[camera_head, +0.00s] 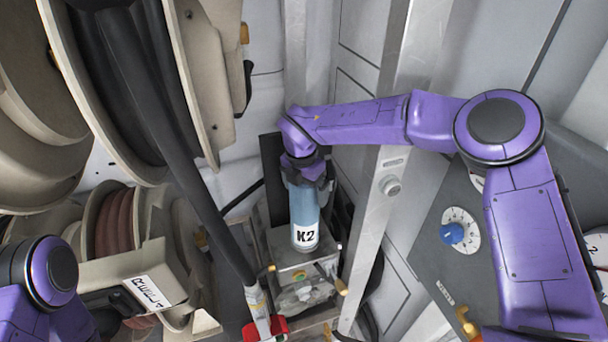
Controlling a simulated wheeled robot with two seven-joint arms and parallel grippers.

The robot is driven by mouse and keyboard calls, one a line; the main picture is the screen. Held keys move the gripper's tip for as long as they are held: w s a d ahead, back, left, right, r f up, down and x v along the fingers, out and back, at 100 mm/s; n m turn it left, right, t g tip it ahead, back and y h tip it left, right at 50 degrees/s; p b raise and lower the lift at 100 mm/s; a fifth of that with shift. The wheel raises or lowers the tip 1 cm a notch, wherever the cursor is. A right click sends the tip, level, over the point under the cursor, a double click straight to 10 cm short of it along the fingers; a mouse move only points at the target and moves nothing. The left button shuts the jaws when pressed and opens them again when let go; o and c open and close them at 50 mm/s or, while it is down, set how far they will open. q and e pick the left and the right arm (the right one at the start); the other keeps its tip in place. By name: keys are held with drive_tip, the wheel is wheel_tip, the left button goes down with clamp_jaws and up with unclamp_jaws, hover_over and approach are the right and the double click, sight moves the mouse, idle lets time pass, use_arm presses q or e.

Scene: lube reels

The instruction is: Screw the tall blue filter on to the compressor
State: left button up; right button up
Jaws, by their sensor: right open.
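The tall blue filter (304,207), with a white label reading K2 at its lower end, stands at the centre of the view. Its lower end is at the grey metal block of the compressor (293,272); I cannot tell whether it is threaded on. My right gripper (306,180) is at the filter's upper end, its dark fingers around it and open. My left arm shows only as purple links at the lower left; its gripper is out of the frame.
Large beige hose reels (190,70) fill the left side. A thick black hose (190,170) runs down just left of the filter. A metal post (385,200) stands close on the right. A grey panel with a blue knob (452,233) lies farther right.

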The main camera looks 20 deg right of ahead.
drive_tip(key=shift+s+a, duration=0.1)
drive_tip(key=shift+s, duration=0.05)
drive_tip(key=c, duration=1.1)
drive_tip(key=shift+f, duration=0.1)
drive_tip(key=shift+c, duration=0.2)
drive_tip(key=shift+f+m+b, duration=0.15)
drive_tip(key=shift+m+b, duration=0.95)
drive_tip(key=shift+b, duration=0.15)
drive_tip(key=shift+r, duration=0.2)
drive_tip(key=shift+f+m+b, duration=0.2)
drive_tip(key=shift+m+b, duration=0.25)
drive_tip(key=shift+m, duration=0.15)
drive_tip(key=shift+r+m+b, duration=0.15)
drive_tip(key=shift+m+b, duration=0.45)
drive_tip(key=shift+m, duration=0.2)
drive_tip(key=shift+r+g, duration=0.1)
drive_tip(key=shift+g, duration=0.2)
drive_tip(key=o, duration=1.1)
